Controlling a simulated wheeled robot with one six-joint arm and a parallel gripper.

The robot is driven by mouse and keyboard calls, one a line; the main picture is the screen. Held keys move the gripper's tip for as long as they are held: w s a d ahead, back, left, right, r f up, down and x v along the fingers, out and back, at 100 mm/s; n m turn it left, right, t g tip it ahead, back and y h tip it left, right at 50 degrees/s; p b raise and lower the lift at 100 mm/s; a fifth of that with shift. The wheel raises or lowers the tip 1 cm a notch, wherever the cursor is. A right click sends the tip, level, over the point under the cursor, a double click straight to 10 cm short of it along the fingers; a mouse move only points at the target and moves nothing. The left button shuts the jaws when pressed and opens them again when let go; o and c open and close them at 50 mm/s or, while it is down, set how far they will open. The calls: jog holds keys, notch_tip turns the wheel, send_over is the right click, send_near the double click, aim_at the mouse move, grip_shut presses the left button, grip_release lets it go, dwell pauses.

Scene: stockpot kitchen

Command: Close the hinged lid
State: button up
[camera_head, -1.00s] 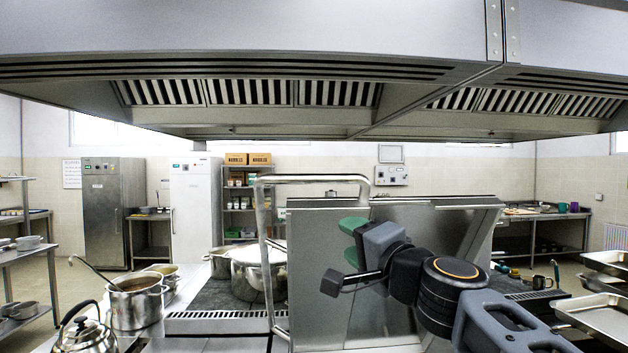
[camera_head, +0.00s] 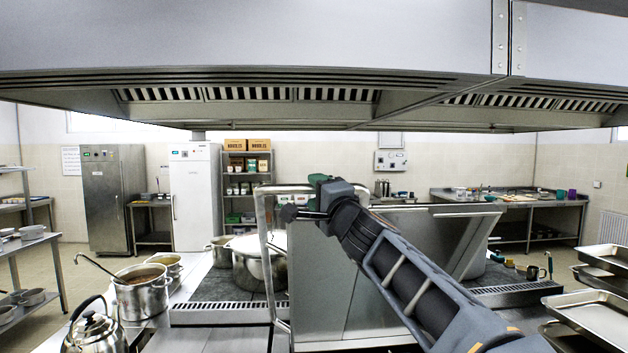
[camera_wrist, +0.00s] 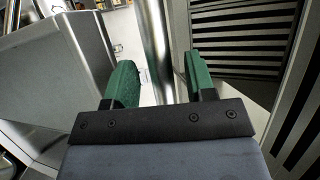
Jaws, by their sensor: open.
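The hinged lid (camera_head: 325,270) is a tall stainless-steel panel standing upright and slightly tilted at the middle of the head view. A steel tube handle (camera_head: 264,230) rises along its left side and bends over the top. My gripper (camera_head: 292,199) is at the upper part of this handle, with my arm crossing in front of the lid. In the wrist view the green fingers (camera_wrist: 160,76) are apart, and the steel tube (camera_wrist: 155,42) runs between them in the picture. I cannot tell whether either finger touches it. The lid's panel (camera_wrist: 50,75) fills the left of the wrist view.
Stockpots (camera_head: 258,262) stand left of the lid. A pot with a ladle (camera_head: 141,292) and a kettle (camera_head: 95,333) are further left. Metal trays (camera_head: 600,318) are at the right. The extractor hood (camera_head: 250,108) hangs above.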

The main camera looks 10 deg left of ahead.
jog(key=shift+x, duration=0.85)
jog(key=shift+c, duration=0.3)
grip_shut()
jog(key=shift+f, duration=0.1)
